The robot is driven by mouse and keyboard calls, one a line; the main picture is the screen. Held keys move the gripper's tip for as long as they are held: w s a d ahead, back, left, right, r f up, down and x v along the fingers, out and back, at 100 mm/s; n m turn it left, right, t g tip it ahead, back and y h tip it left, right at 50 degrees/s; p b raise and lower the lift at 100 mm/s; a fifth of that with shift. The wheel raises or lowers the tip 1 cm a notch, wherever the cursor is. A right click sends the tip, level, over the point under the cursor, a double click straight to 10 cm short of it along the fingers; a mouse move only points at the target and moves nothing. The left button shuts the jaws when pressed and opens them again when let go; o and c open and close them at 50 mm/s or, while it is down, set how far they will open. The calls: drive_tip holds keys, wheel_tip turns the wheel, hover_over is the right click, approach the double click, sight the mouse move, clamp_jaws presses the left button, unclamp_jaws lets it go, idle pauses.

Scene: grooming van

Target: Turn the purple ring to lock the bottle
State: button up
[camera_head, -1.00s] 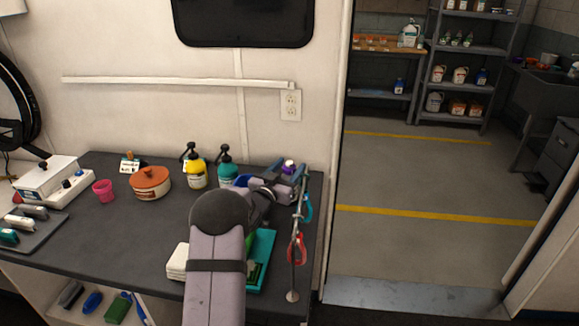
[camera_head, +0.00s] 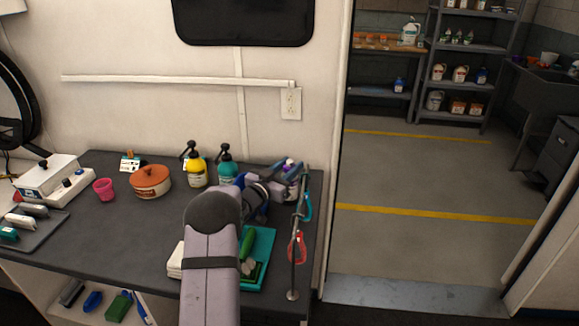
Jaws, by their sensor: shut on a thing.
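The purple ring (camera_head: 290,162) shows as a small purple and white patch at the back right of the dark counter (camera_head: 110,242). My gripper (camera_head: 291,173) is around it and shut on it. My gripper and wrist hide most of the bottle under the ring, so I cannot tell how far the ring is turned. A yellow pump bottle (camera_head: 195,172) and a teal pump bottle (camera_head: 228,173) stand upright to the left, apart from my gripper.
A metal stand (camera_head: 297,235) with blue and red loops rises at the counter's right edge, close to my wrist. A teal tray (camera_head: 268,252) with green items lies beside my forearm.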

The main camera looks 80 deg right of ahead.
drive_tip(key=shift+r+m+g+y, duration=0.1)
drive_tip(key=shift+m+g+y, duration=0.6)
drive_tip(key=shift+g, duration=0.4)
drive_tip(key=o, duration=1.1)
drive_tip(key=shift+c, duration=0.2)
drive_tip(key=shift+r+b, duration=0.45)
drive_tip(key=shift+r, duration=4.55)
